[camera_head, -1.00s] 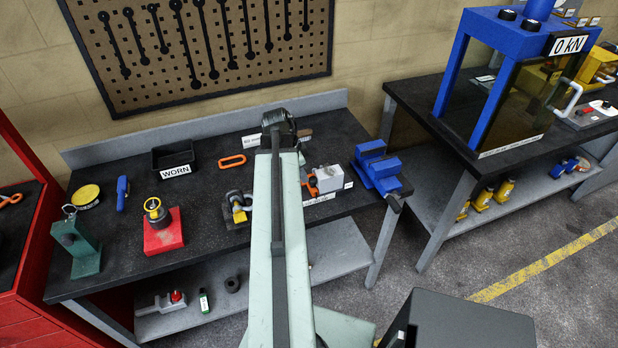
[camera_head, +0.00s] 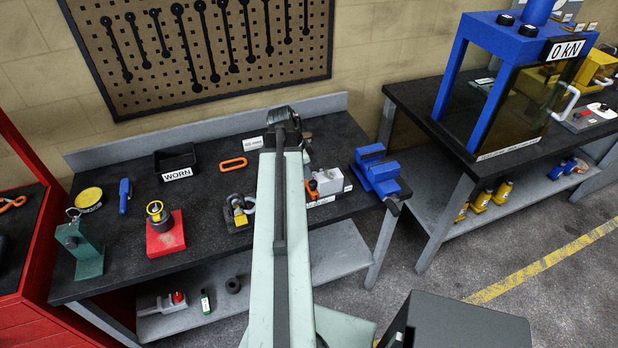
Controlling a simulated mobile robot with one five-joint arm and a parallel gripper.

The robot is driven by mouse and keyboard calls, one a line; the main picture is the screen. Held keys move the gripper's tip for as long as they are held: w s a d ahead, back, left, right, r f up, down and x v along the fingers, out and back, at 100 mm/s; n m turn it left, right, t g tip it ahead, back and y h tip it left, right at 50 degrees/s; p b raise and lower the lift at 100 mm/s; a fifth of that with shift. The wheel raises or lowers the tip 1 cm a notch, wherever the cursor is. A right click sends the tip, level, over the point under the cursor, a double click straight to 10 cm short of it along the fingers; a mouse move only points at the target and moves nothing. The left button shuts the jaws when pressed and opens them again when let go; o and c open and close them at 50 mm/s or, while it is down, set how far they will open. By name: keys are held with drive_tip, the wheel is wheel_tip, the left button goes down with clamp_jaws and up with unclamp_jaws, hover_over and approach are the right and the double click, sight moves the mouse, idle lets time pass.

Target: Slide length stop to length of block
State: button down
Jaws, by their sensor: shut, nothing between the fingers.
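A light grey block-shaped piece (camera_head: 328,181) sits on the dark workbench, right of my arm, with an orange part (camera_head: 309,191) at its left and a white label strip in front. My arm hides part of this group. I cannot tell for sure which part is the length stop and which is the block. My pale green arm reaches up the middle of the picture, and its dark end joint (camera_head: 284,117) is over the back of the bench. My gripper's fingers cannot be made out; they are hidden by the arm.
The workbench (camera_head: 130,240) also holds a blue vise (camera_head: 376,172) at right, a shackle piece (camera_head: 240,210), a red stand (camera_head: 165,238), an orange link (camera_head: 233,164) and a black WORN bin (camera_head: 176,163). A blue press (camera_head: 530,80) stands on the right bench.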

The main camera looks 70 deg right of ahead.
drive_tip(key=p+v, duration=0.3)
drive_tip(key=v, duration=0.1)
drive_tip(key=shift+s+d+r, duration=0.1)
drive_tip(key=shift+s+d, duration=0.05)
drive_tip(key=w+a+f+n+t+b, duration=0.15)
drive_tip(key=w+a+n, duration=0.25)
drive_tip(key=w+a, duration=0.95)
drive_tip(key=w+a+f+n+t+b, duration=0.1)
drive_tip(key=w+a+f+n+b, duration=0.25)
drive_tip(key=w+a, duration=1)
drive_tip(key=w+a+f+n, duration=0.1)
drive_tip(key=w+a+n, duration=0.2)
drive_tip(key=a+n, duration=0.4)
drive_tip(key=w+a+f+n+y+b, duration=0.1)
drive_tip(key=a+n, duration=0.5)
drive_tip(key=a, duration=0.7)
drive_tip(key=w+a+f+n+y, duration=0.1)
drive_tip(key=w+a+n, duration=0.3)
drive_tip(key=a+n, duration=0.3)
drive_tip(key=shift+w+a+n+b, duration=0.35)
drive_tip(key=shift+a+b, duration=0.05)
drive_tip(key=shift+a, duration=1)
